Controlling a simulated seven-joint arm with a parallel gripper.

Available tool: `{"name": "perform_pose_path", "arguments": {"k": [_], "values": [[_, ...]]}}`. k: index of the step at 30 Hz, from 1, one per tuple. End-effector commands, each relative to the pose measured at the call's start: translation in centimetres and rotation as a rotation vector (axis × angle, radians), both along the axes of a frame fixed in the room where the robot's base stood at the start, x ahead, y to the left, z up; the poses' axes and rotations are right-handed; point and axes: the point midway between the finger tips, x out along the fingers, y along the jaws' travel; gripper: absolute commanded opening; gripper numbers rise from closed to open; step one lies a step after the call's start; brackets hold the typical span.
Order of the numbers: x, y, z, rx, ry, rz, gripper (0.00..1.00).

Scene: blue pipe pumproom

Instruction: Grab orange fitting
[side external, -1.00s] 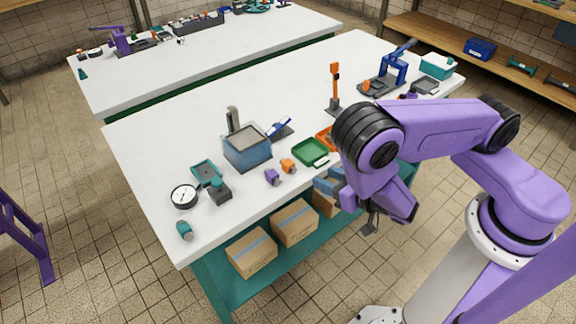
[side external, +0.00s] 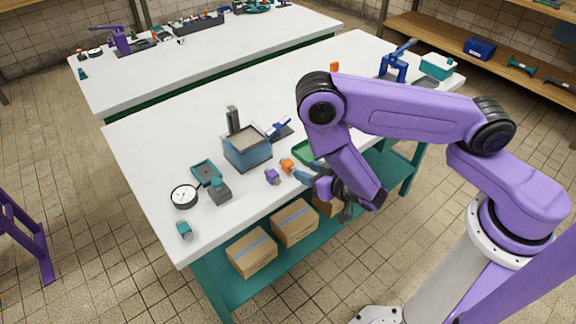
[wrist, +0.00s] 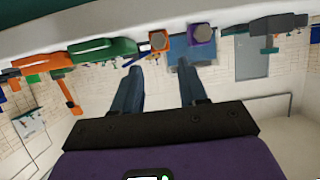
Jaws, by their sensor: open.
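The orange fitting (side external: 287,165) lies near the front edge of the white table, beside a purple fitting (side external: 272,176). In the wrist view the orange fitting (wrist: 158,40) shows just beyond the gap between my fingertips, with the purple fitting (wrist: 201,34) to its right. My gripper (side external: 303,175) is at the table's front edge, just right of the orange fitting, with its fingers pointing toward it. In the wrist view my gripper (wrist: 158,66) has its two blue-grey fingers spread apart with nothing between them.
A blue bin (side external: 247,153) stands behind the fittings. A pressure gauge (side external: 184,196) and a teal fitting (side external: 185,230) lie to the left. Cardboard boxes (side external: 252,252) sit on the lower shelf.

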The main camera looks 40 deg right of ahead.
Motion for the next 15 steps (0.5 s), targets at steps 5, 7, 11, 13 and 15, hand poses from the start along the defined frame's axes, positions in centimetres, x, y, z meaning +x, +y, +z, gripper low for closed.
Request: {"name": "perform_pose_path", "arguments": {"k": [5, 7, 11, 13, 15], "values": [[2.5, 0.0, -1.0, 0.001, -0.002, -0.003, 0.43], [3.1, 0.1, -1.2, 0.001, -0.001, -0.001, 0.43], [3.6, 0.1, -1.4, -0.001, 0.0, -0.001, 0.43], [4.1, 0.1, -1.6, 0.0, -0.001, 0.0, 0.43], [5.0, 0.1, -1.9, 0.001, -0.003, -0.003, 0.43]]}}
